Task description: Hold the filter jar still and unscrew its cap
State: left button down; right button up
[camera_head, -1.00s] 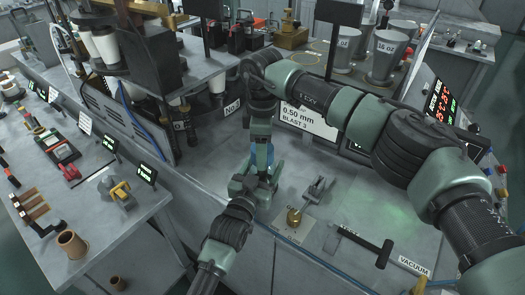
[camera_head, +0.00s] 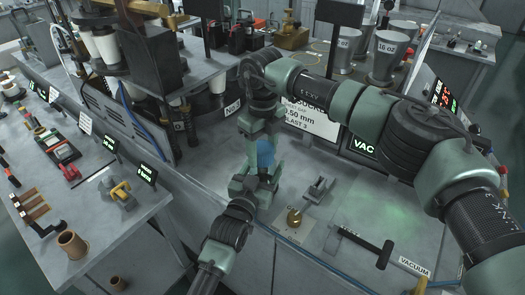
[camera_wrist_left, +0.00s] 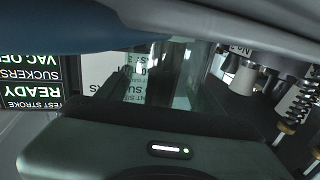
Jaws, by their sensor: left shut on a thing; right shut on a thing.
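The filter jar is mostly hidden between my two grippers at the middle of the head view. A blue part of the filter jar (camera_head: 266,153) shows there; I cannot tell where its cap begins. My left gripper (camera_head: 257,181) reaches up from below and is shut on the jar. My right gripper (camera_head: 262,138) comes down from above and is shut at the cap end, with the contact hidden. In the left wrist view, a clear glassy surface of the jar (camera_wrist_left: 182,75) shows beyond the dark gripper body, with a blue shape along the top.
A brass knob (camera_head: 294,217) on a small plate, a grey clamp-like part (camera_head: 319,188) and a black-headed hammer-like tool (camera_head: 362,243) lie right of the grippers. Screens (camera_head: 311,120) stand behind.

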jog(key=n, duration=0.5)
jog(key=shift+r, duration=0.1)
jog(key=n, duration=0.7)
jog(key=shift+c, duration=0.2)
pick_arm(q)
jog(key=shift+f, duration=0.1)
pick_arm(e)
jog(key=n, duration=0.6)
jog(key=shift+n, duration=0.4)
jog(key=n, duration=0.6)
jog(key=shift+r, duration=0.15)
jog(key=shift+r, duration=0.95)
